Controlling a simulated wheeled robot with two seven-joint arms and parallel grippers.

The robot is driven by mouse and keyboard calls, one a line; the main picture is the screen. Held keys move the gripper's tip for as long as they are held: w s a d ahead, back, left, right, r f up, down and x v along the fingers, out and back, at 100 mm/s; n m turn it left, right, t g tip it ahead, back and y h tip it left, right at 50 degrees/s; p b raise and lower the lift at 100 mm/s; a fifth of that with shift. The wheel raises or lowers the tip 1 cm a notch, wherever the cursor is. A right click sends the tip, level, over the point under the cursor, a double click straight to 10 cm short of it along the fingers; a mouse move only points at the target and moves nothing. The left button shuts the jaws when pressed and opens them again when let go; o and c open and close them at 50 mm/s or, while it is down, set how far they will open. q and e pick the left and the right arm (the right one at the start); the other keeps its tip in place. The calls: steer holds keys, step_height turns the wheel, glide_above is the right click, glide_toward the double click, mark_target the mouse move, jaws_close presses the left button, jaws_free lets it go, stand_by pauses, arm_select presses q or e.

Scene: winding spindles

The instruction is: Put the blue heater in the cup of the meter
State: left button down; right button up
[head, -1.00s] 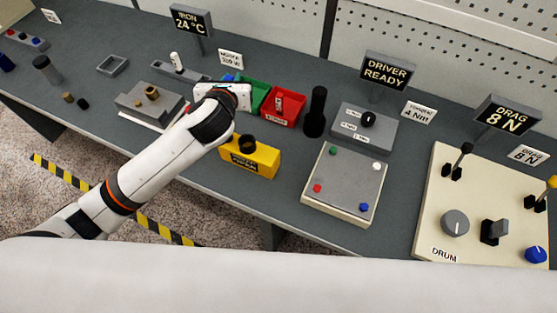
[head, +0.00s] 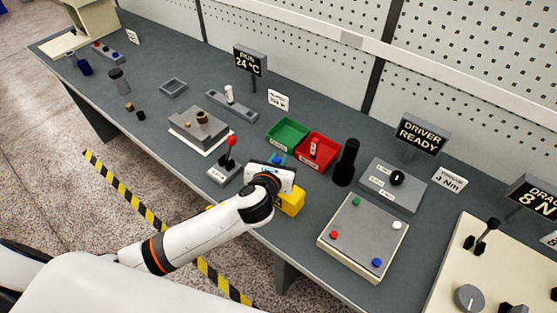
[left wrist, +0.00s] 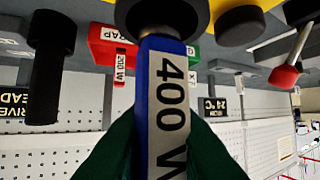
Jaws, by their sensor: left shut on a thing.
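The blue heater, with a white "400 W" label, fills the middle of the left wrist view (left wrist: 165,105). My left gripper (left wrist: 160,150) is shut on it with dark green fingers. The heater's far end meets a dark round ring (left wrist: 118,12), which looks like the cup of the meter; I cannot tell how far inside it is. In the head view my left gripper (head: 277,163) is above the yellow meter (head: 291,201), and the wrist hides the cup and most of the meter. My right gripper is not in view.
A green bin (head: 287,134) and a red bin (head: 329,146) stand behind the meter, with a black upright tool (head: 346,162) beside them. A red-knobbed lever (head: 231,143) stands left of the meter. A pale panel with coloured buttons (head: 362,236) lies to its right.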

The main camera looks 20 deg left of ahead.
arm_select(q)
steer(key=shift+a+f, duration=0.1)
steer(key=shift+f, duration=0.05)
steer(key=c, duration=1.3)
jaws_free()
steer(key=shift+f, duration=0.15)
steer(key=shift+c, duration=0.2)
steer(key=shift+s+r, duration=0.1)
steer(key=shift+r, duration=0.1)
steer(key=b+v, duration=0.1)
steer(key=v, duration=1)
steer(key=shift+s+r, duration=0.2)
steer(key=shift+s, duration=0.1)
